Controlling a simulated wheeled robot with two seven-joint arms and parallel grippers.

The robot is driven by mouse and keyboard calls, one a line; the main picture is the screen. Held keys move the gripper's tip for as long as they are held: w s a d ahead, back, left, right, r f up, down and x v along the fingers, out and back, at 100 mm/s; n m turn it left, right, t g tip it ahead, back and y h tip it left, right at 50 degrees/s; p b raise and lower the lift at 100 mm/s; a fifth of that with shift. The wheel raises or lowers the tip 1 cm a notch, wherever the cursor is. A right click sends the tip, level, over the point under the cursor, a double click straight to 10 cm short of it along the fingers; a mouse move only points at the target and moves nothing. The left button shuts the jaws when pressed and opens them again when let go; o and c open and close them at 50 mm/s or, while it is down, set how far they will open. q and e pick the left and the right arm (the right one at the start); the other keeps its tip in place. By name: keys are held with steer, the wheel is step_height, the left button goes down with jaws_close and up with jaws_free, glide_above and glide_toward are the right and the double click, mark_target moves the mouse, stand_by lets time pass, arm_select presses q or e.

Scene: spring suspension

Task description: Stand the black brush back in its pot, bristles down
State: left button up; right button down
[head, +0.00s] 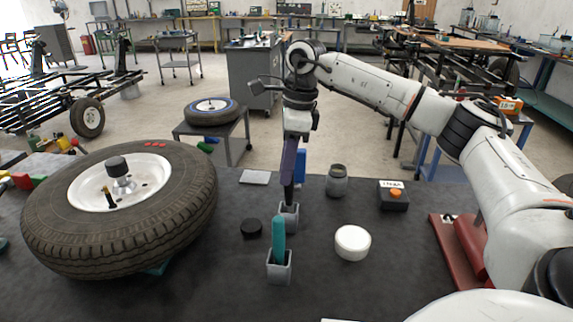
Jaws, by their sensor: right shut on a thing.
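My right gripper (293,160) points down over the middle of the dark table and is shut on the black brush (289,190). The brush is about upright, and its dark lower end reaches the mouth of a small grey square pot (289,218). I cannot tell how deep it sits in the pot; the bristles are not visible. A teal brush (278,241) stands upright in a second grey pot (279,271), nearer to me. My left gripper is not in view.
A large tyre on its wheel (190,220) fills the table's left. A black puck (251,228), a white round lid (352,242), a grey jar (337,184) and a box with an orange button (394,197) stand around the pots. A red stand (455,255) is at the right.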

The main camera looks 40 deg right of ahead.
stand_by(0.3)
steer(key=c, duration=1.5)
jaws_free()
steer(key=shift+c, duration=0.2)
steer(key=r, duration=0.6)
steer(key=s+d+r, duration=0.1)
steer(key=r, duration=0.3)
steer(key=shift+d, duration=0.1)
